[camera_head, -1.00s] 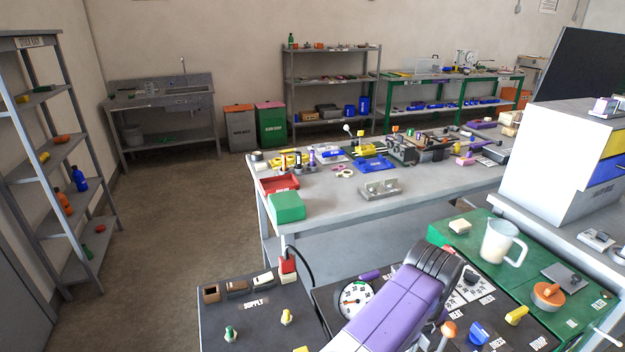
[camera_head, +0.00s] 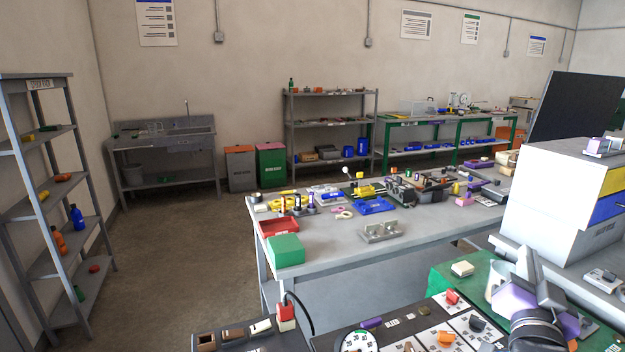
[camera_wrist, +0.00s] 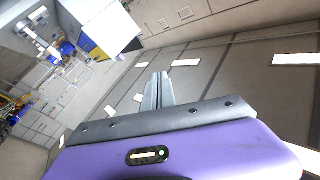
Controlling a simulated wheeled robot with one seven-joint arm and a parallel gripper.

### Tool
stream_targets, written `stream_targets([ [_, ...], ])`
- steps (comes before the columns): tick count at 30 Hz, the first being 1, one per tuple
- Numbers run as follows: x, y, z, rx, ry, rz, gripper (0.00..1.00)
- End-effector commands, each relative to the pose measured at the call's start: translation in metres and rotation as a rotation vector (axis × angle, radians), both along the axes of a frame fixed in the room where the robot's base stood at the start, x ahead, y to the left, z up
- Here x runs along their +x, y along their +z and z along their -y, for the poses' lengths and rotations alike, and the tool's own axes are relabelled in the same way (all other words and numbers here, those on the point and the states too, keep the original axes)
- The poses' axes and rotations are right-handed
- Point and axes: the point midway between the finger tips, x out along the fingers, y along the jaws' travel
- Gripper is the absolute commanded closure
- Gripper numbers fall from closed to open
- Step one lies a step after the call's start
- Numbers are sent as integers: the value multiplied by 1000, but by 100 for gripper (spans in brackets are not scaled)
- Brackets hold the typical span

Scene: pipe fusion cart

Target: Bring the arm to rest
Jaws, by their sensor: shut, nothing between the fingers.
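My gripper (camera_head: 528,256) stands at the lower right of the head view, in front of the green mat (camera_head: 448,284) and the pale jug (camera_head: 493,282), which it partly hides. Its fingers point up. In the wrist view the two grey fingers (camera_wrist: 159,84) lie together beyond the purple gripper body (camera_wrist: 200,155), with nothing between them. Behind them the wrist view shows walls and posters at a tilt, so the gripper points away from the work surfaces. Most of my arm is out of the frame.
A white cabinet with yellow and blue drawers (camera_head: 560,205) stands right behind my gripper. A dark panel with knobs and a gauge (camera_head: 357,342) lies at the bottom. A grey table (camera_head: 330,232) with many parts stands farther back. The floor (camera_head: 180,240) at left is clear.

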Motion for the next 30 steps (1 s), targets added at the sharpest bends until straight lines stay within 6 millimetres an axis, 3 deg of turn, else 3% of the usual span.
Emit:
stream_targets([
  [7, -45, -12, -55, -368, 154, -31, 100],
  [15, -114, -58, -114, -591, 325, -75, 100],
  [23, -199, -107, -155, -638, 465, -142, 100],
  [30, -283, -144, -181, -541, 551, -240, 100],
])
